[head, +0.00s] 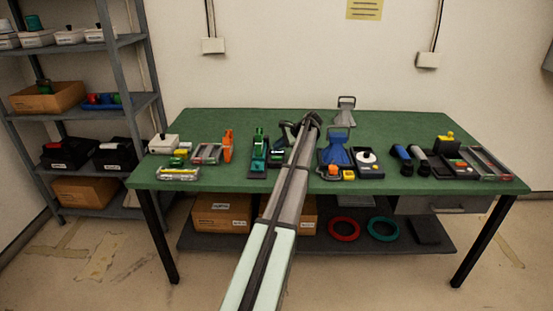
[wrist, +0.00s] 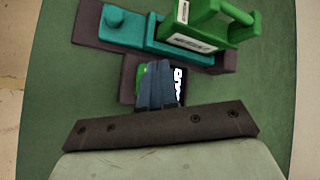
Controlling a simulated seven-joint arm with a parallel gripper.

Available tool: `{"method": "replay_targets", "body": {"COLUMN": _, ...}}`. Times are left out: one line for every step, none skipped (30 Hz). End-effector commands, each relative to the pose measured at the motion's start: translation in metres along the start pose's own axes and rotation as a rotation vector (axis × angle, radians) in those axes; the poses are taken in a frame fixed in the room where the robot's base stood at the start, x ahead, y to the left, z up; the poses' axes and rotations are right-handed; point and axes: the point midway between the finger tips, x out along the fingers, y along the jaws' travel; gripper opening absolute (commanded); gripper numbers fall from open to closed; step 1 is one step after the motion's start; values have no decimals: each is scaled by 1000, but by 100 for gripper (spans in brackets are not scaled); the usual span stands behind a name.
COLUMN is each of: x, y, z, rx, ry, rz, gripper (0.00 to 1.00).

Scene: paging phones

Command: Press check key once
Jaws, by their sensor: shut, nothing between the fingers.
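My gripper (wrist: 160,88) shows in the wrist view as closed bluish fingers, with nothing seen between them. The fingertips are over the dark base (wrist: 127,85) of a teal and green device. A small green key (wrist: 141,80) lies just left of the fingertips, partly hidden by them. A dark panel with white lettering (wrist: 180,84) is at their right; I cannot read it in full. I cannot tell which part is the check key, or whether the fingers touch anything. In the head view, my arm hides part of this area, and a green device (head: 258,152) stands left of it.
In the wrist view, a green handled piece (wrist: 205,25) and a teal block with a round knob (wrist: 115,17) are above the fingertips. On the green table (head: 225,121), a blue device (head: 337,150) stands right of my arm. Several other devices line the front; the back left is clear.

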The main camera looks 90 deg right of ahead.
Motion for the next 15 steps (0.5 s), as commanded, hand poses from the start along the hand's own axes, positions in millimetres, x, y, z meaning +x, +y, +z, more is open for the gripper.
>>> {"method": "replay_targets", "body": {"x": -3, "y": -2, "z": 2, "rx": -1, "ry": 0, "rz": 0, "gripper": 0}}
{"method": "replay_targets", "body": {"x": -5, "y": -4, "z": 4, "rx": -1, "ry": 0, "rz": 0, "gripper": 0}}
{"method": "replay_targets", "body": {"x": -8, "y": -6, "z": 5, "rx": -1, "ry": 0, "rz": 0, "gripper": 0}}
{"method": "replay_targets", "body": {"x": -9, "y": -7, "z": 7, "rx": -1, "ry": 0, "rz": 0, "gripper": 0}}
{"method": "replay_targets", "body": {"x": -11, "y": -8, "z": 8, "rx": -1, "ry": 0, "rz": 0, "gripper": 0}}
{"method": "replay_targets", "body": {"x": -13, "y": -10, "z": 9, "rx": -1, "ry": 0, "rz": 0, "gripper": 0}}
{"method": "replay_targets", "body": {"x": -14, "y": -11, "z": 10, "rx": -1, "ry": 0, "rz": 0, "gripper": 0}}
{"method": "replay_targets", "body": {"x": -16, "y": -12, "z": 12, "rx": 0, "ry": 0, "rz": 0, "gripper": 0}}
{"method": "replay_targets", "body": {"x": -17, "y": -13, "z": 13, "rx": 0, "ry": 0, "rz": 0, "gripper": 0}}
{"method": "replay_targets", "body": {"x": -18, "y": -13, "z": 13, "rx": 0, "ry": 0, "rz": 0, "gripper": 0}}
{"method": "replay_targets", "body": {"x": -19, "y": -14, "z": 14, "rx": 0, "ry": 0, "rz": 0, "gripper": 0}}
{"method": "replay_targets", "body": {"x": -20, "y": -14, "z": 14, "rx": 1, "ry": 0, "rz": 0, "gripper": 0}}
{"method": "replay_targets", "body": {"x": -20, "y": -14, "z": 14, "rx": 1, "ry": 0, "rz": 0, "gripper": 0}}
{"method": "replay_targets", "body": {"x": -20, "y": -14, "z": 14, "rx": 1, "ry": 0, "rz": 0, "gripper": 0}}
{"method": "replay_targets", "body": {"x": -20, "y": -14, "z": 14, "rx": 1, "ry": 0, "rz": 0, "gripper": 0}}
